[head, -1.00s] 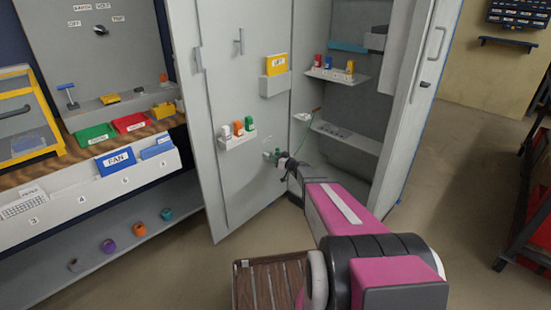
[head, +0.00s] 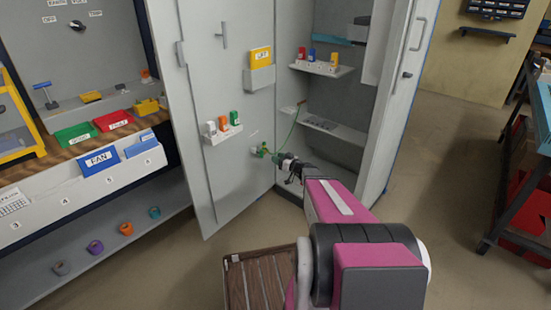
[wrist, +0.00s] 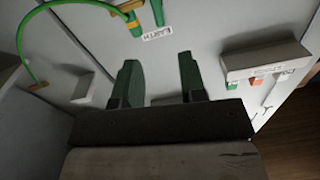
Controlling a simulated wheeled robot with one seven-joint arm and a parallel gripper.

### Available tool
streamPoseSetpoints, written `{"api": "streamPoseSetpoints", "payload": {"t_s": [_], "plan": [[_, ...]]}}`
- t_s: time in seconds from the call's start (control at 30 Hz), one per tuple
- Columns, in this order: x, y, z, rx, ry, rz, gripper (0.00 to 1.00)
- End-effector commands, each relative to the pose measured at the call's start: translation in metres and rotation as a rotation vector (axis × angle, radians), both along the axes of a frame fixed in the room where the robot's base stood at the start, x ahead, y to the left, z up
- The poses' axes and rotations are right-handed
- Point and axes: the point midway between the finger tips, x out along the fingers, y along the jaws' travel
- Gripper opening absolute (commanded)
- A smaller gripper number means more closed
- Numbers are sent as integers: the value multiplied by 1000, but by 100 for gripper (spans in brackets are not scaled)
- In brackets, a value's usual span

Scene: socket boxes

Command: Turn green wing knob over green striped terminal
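My gripper (wrist: 158,85) has its two dark green fingers spread apart, with nothing between them. In the wrist view, green parts at the cabinet door lie beyond the fingertips, apart from them. One is a green piece with a yellow band (wrist: 134,22), the striped terminal. Beside it is another green piece (wrist: 157,12), cut off by the top edge; whether it is the wing knob I cannot tell. In the head view, the green fitting (head: 263,150) on the door is just left of my gripper (head: 276,157).
A green cable (head: 296,124) runs from the fitting toward the cabinet's inner shelf (head: 335,130). A holder with small bottles (head: 222,134) is on the door, left of the fitting; it shows in the wrist view (wrist: 262,62). The cabinet side stands right of my arm.

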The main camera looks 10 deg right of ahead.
Motion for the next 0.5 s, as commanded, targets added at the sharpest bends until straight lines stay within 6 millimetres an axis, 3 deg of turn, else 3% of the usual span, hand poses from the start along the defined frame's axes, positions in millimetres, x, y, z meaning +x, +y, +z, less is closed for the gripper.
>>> {"api": "streamPoseSetpoints", "payload": {"t_s": [0.2,0.5], "plan": [[1,1,0,-1,-1,0,38],[21,18,2,-33,-28,0,38]]}}
